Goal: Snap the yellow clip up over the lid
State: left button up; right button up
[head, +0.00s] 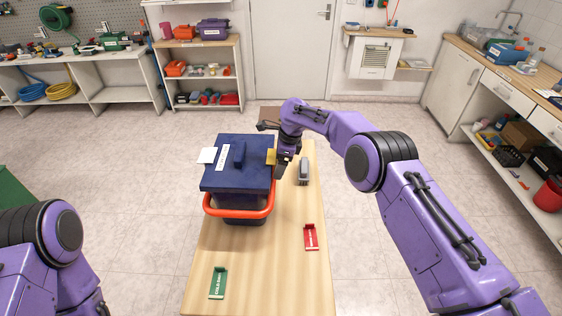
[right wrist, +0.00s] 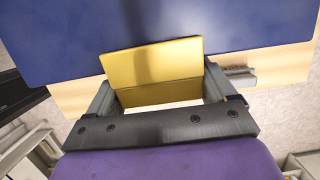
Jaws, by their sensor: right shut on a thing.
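The pool filter box has a dark blue lid (head: 237,165) and sits on the wooden bench, with an orange handle (head: 240,213) lowered around its front. The yellow clip (head: 271,157) is at the lid's right edge. In the right wrist view the yellow clip (right wrist: 152,70) shows as a bent plate, its upper part against the blue lid (right wrist: 150,28). My right gripper (head: 287,157) is at the right side of the box, its fingers (right wrist: 158,97) shut on the clip's sides. A white clip (head: 207,155) sticks out at the lid's left edge. My left gripper is outside the head view.
On the wooden bench (head: 260,285) lie a green labelled holder (head: 218,283), a red labelled holder (head: 311,237) and a grey object (head: 304,172) right of the box. The bench's front middle is clear. Shelves and cabinets line the walls.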

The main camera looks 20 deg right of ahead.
jog(key=shift+a+h, duration=0.1)
jog(key=shift+h, duration=0.4)
jog(key=o, duration=0.9)
jog(key=shift+c, duration=0.2)
jog(key=r+b, duration=0.1)
jog(key=r, duration=0.2)
jog(key=d+r, duration=0.1)
jog(key=r, duration=0.2)
jog(key=r+b, duration=0.1)
jog(key=r, duration=0.2)
jog(key=shift+s+d+r+b, duration=0.2)
jog(key=shift+r+b, duration=0.1)
jog(key=shift+r, duration=0.4)
